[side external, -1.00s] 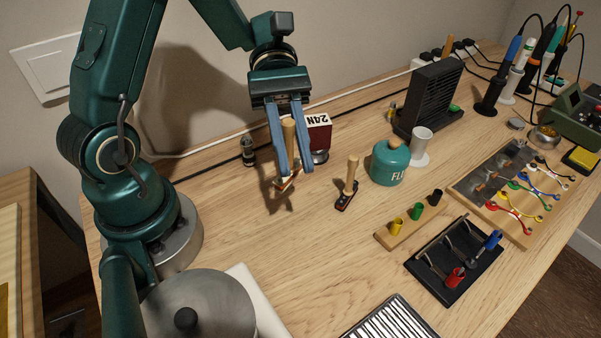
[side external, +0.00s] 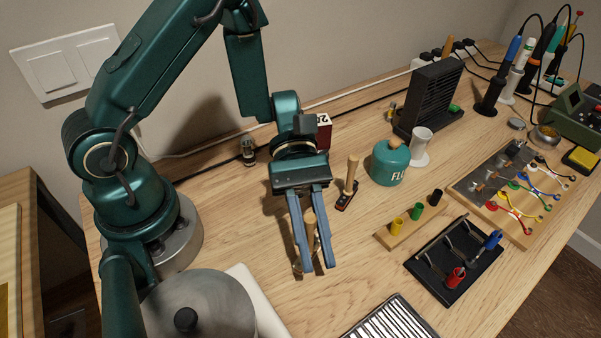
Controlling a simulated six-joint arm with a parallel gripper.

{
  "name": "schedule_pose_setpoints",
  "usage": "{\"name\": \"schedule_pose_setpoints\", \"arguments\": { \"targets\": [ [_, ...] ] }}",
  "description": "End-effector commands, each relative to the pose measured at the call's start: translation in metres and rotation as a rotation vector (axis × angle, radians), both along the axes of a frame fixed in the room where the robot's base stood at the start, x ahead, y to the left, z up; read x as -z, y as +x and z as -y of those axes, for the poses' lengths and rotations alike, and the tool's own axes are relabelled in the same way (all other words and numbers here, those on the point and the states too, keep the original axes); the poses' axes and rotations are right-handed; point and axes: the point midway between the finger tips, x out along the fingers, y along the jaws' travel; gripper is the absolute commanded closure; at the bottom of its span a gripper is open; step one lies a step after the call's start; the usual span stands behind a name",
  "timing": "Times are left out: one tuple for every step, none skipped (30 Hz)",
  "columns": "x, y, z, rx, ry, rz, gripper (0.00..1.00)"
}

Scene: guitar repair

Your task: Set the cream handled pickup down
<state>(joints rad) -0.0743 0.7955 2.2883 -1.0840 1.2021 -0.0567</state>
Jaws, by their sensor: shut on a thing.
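My gripper (side external: 317,266) points down over the front-middle of the bench and is shut on the cream handled pickup. The pickup's wooden handle (side external: 310,222) shows between the blue fingers. A small part of its pale base (side external: 297,267) shows beside the left fingertip; the rest is hidden behind the fingers. I cannot tell whether the base touches the wood. A second handled pickup, dark with a wooden handle (side external: 351,174), stands upright on the bench behind and to the right of my gripper.
A teal flux pot (side external: 390,163) stands at the back right. A wooden block with coloured sockets (side external: 412,222) and a black rack (side external: 455,262) lie to the right. A striped tray (side external: 391,320) lies in front, and a round metal lid (side external: 200,308) is at front left. Bare wood surrounds my gripper.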

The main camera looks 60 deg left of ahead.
Motion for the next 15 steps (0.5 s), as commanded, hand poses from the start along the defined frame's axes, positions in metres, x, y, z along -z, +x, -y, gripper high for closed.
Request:
{"name": "schedule_pose_setpoints", "arguments": {
  "targets": [
    [0.0001,0.0002,0.0001,0.000,0.000,0.001,1.00],
    [0.0000,0.0002,0.0001,0.000,0.000,0.001,1.00],
    [0.0000,0.0002,0.0000,-0.001,0.000,0.001,1.00],
    [-0.0001,0.0002,0.0000,-0.001,0.000,0.001,1.00],
    [-0.0001,0.0002,0.0000,-0.001,0.000,0.001,1.00],
    [-0.0001,0.0002,0.0000,0.000,0.000,0.001,1.00],
    [0.0002,0.0002,0.0000,0.000,0.000,0.000,1.00],
    [0.0009,0.0002,0.0000,0.000,0.000,0.000,1.00],
    [0.0020,0.0002,0.0000,0.000,0.000,-0.001,1.00],
    [0.0030,0.0002,0.0000,0.000,0.000,-0.001,1.00],
    [0.0031,0.0003,0.0000,0.000,0.000,-0.001,0.72],
    [0.0030,0.0003,0.0000,-0.001,0.000,0.000,0.56],
    [0.0028,0.0004,-0.0001,-0.001,0.001,0.001,0.49],
    [0.0028,0.0004,-0.0001,-0.001,0.000,0.000,0.49],
    [0.0027,0.0003,0.0000,-0.001,0.000,0.000,0.49]
  ]
}}
